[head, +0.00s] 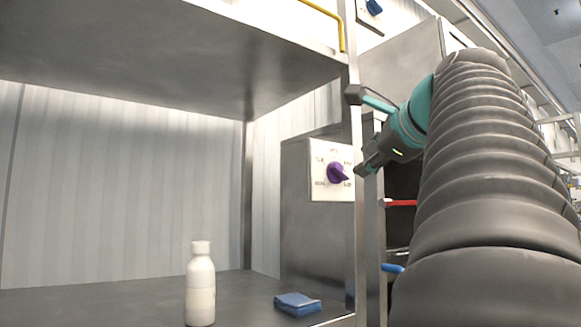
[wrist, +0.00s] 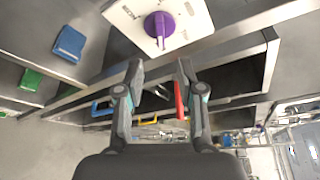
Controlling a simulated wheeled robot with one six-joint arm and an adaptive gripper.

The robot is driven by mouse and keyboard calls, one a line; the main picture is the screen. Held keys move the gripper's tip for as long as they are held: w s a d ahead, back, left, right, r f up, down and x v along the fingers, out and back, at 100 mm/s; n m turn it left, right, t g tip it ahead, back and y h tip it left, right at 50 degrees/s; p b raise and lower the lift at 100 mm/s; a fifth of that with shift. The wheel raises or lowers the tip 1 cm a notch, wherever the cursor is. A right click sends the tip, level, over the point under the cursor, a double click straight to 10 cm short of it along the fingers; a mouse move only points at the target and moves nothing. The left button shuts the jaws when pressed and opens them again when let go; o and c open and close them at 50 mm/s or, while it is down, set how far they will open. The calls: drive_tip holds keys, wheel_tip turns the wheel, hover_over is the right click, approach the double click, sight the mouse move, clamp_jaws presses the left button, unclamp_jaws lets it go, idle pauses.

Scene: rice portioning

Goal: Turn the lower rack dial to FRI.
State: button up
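The lower dial is a purple knob (head: 337,173) on a white plate (head: 318,190) fixed to a grey metal box. Its pointer bar points to the lower right in the head view; the small labels around it are too blurred to read surely. The knob also shows at the top of the wrist view (wrist: 158,23), with its bar pointing down. My gripper (wrist: 160,69) is open and empty, with its fingertips apart and short of the knob. In the head view my gripper (head: 366,166) is just right of the plate, partly edge-on.
A white bottle (head: 200,290) and a folded blue cloth (head: 297,303) stand on the lower shelf (head: 130,298). A metal rack post (head: 352,240) is close to my gripper. A second dial, blue (head: 374,7), is higher up. Red (head: 401,203) and blue (head: 393,268) handles are right of the post.

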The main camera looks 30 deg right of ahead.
drive_tip(key=shift+v, duration=1.3)
